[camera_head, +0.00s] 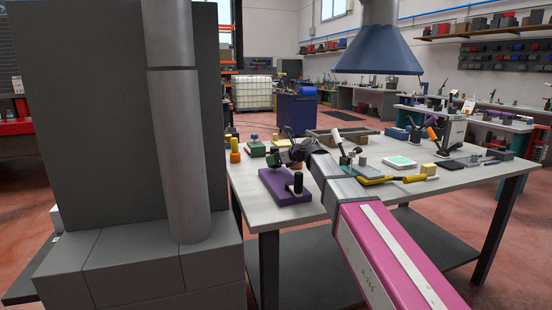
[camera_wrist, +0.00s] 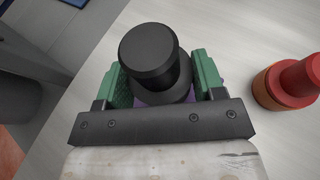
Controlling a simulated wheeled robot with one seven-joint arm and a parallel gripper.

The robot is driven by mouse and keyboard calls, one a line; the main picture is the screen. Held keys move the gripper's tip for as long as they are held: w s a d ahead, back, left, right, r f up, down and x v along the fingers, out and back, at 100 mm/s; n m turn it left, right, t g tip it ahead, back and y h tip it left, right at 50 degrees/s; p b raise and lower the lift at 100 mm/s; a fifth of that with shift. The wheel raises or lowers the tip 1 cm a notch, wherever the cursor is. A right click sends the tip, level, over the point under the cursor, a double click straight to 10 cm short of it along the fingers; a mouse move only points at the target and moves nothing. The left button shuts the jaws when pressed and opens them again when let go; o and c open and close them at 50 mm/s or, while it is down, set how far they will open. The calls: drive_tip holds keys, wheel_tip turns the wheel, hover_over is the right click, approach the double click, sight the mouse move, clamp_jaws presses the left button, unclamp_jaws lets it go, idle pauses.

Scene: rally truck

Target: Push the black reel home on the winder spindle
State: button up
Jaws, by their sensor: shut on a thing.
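The black reel (camera_wrist: 151,55) shows in the wrist view as a round dark knob above a wider black flange. My gripper (camera_wrist: 160,80) is shut on it, with a green pad at each side. In the head view my gripper (camera_head: 279,157) is over the back end of the purple winder base (camera_head: 283,188). A little purple shows below the reel in the wrist view. A short black post (camera_head: 297,183) stands at the base's front right. The spindle is hidden, and I cannot tell how far down the reel sits.
A red and orange round piece (camera_wrist: 285,88) stands to the right in the wrist view. An orange and yellow piece (camera_head: 235,152) and a green block (camera_head: 256,149) are at the table's left. A yellow-handled tool (camera_head: 385,180) lies right of my arm. The pale tabletop's (camera_head: 254,211) front left is clear.

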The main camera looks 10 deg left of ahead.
drive_tip(key=shift+f, duration=1.1)
drive_tip(key=o, duration=1)
drive_tip(key=shift+d, duration=0.1)
